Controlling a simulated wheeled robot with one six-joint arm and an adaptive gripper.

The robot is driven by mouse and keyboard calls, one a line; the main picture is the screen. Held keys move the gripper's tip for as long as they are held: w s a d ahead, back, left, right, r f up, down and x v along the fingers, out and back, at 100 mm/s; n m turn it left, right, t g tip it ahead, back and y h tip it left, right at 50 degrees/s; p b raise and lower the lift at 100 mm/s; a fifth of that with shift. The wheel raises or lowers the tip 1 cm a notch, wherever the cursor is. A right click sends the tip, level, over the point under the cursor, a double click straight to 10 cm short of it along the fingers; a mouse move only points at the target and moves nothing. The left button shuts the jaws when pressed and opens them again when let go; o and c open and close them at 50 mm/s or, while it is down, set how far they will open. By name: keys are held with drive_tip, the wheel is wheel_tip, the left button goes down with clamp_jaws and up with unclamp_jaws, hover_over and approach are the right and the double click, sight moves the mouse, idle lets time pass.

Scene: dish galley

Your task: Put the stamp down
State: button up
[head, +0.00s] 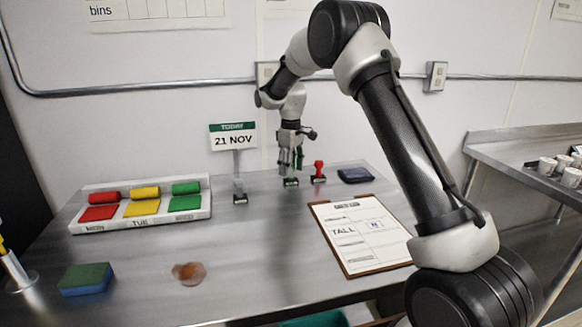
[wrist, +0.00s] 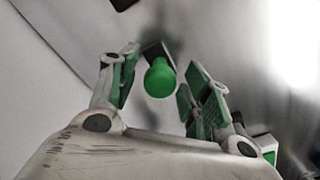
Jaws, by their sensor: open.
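A stamp with a round green handle (wrist: 160,78) stands between my gripper's fingers in the wrist view, with a dark base behind the handle. In the head view its green-edged base (head: 291,182) rests on the steel table at the back, and my gripper hides most of its handle. My gripper (head: 290,163) points down around it. The fingers are spread, with a gap visible on both sides of the handle in the wrist view.
A red-handled stamp (head: 319,171) stands close on the right, with a dark ink pad (head: 356,174) beyond. A grey stamp (head: 240,193) and date sign (head: 233,138) are left. A clipboard (head: 358,236) lies front right. The colour tray (head: 142,217), sponge (head: 86,279) and brown spill (head: 189,273) are left.

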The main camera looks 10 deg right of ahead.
wheel_tip(320, 180, up, 12)
drive_tip(key=s+d+r+m+t, duration=0.1)
drive_tip(key=s+d+r+m, duration=0.1)
drive_tip(key=s+d+r, duration=0.5)
drive_tip(key=s+d+r+m+t, duration=0.1)
drive_tip(key=s+r, duration=0.1)
drive_tip(key=s, duration=0.4)
drive_tip(key=s+d+r+m, duration=0.1)
drive_tip(key=s+d+r, duration=0.15)
drive_tip(key=s, duration=0.45)
drive_tip(key=s+d+f+m+t, duration=0.1)
drive_tip(key=s+d+f+m, duration=0.1)
drive_tip(key=s, duration=1)
drive_tip(key=s+d+f+m+t, duration=0.1)
drive_tip(key=s+d+f+m, duration=0.1)
drive_tip(key=s, duration=1)
wheel_tip(320, 180, down, 2)
drive_tip(key=shift+d+f+m, duration=0.2)
drive_tip(key=shift+m, duration=0.3)
